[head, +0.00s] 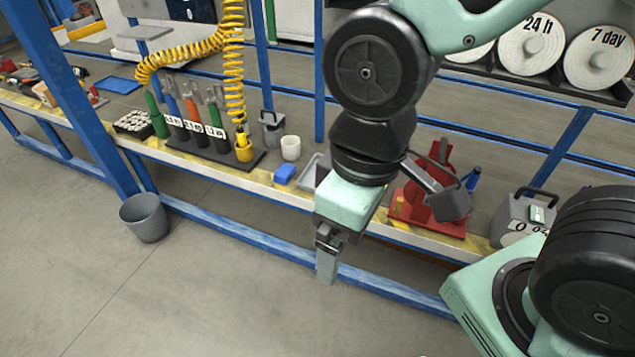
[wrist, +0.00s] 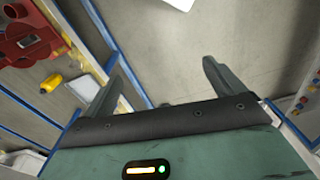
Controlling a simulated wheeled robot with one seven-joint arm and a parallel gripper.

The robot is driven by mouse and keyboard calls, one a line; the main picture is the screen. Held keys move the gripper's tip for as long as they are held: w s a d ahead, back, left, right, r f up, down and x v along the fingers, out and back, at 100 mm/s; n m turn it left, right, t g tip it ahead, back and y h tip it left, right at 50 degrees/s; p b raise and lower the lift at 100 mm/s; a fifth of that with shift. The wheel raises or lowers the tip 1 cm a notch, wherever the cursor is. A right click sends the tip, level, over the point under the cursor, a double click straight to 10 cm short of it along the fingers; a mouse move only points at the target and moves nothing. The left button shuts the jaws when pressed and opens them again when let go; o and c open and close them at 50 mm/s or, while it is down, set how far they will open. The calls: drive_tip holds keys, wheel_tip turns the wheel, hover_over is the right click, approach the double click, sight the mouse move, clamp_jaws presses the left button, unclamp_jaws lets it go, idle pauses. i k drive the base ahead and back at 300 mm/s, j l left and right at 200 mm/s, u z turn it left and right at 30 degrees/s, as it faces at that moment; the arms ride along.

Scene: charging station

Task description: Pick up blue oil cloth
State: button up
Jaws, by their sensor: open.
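A small blue folded block (head: 285,173), which looks like the blue oil cloth, lies on the front part of the workbench, below the white cup. My gripper (head: 327,262) hangs in front of the bench edge, to the right of the blue block and lower in the picture, apart from it. In the wrist view my gripper (wrist: 163,65) has its two fingers spread wide with nothing between them. I cannot make out the blue block in the wrist view.
A white cup (head: 291,148) and a grey tray (head: 309,171) stand close to the blue block. A red device (head: 432,205) is on the bench to the right. A grey bin (head: 145,218) is on the floor. Another flat blue piece (head: 118,85) lies far left.

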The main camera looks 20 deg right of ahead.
sight(283, 176)
drive_tip(key=i+z, duration=0.1)
drive_tip(key=z, duration=0.3)
drive_tip(key=j+z, duration=0.1)
drive_tip(key=z, duration=0.25)
drive_tip(key=i+j+z, duration=0.1)
drive_tip(key=z, duration=0.3)
drive_tip(key=i+j+z, duration=0.25)
drive_tip(key=j, duration=0.3)
drive_tip(key=j+z, duration=0.3)
drive_tip(key=j, duration=0.25)
drive_tip(key=i+j+z, duration=0.1)
drive_tip(key=j+z, duration=0.15)
drive_tip(key=j, duration=0.35)
drive_tip(key=i+j, duration=0.1)
drive_tip(key=j, duration=0.6)
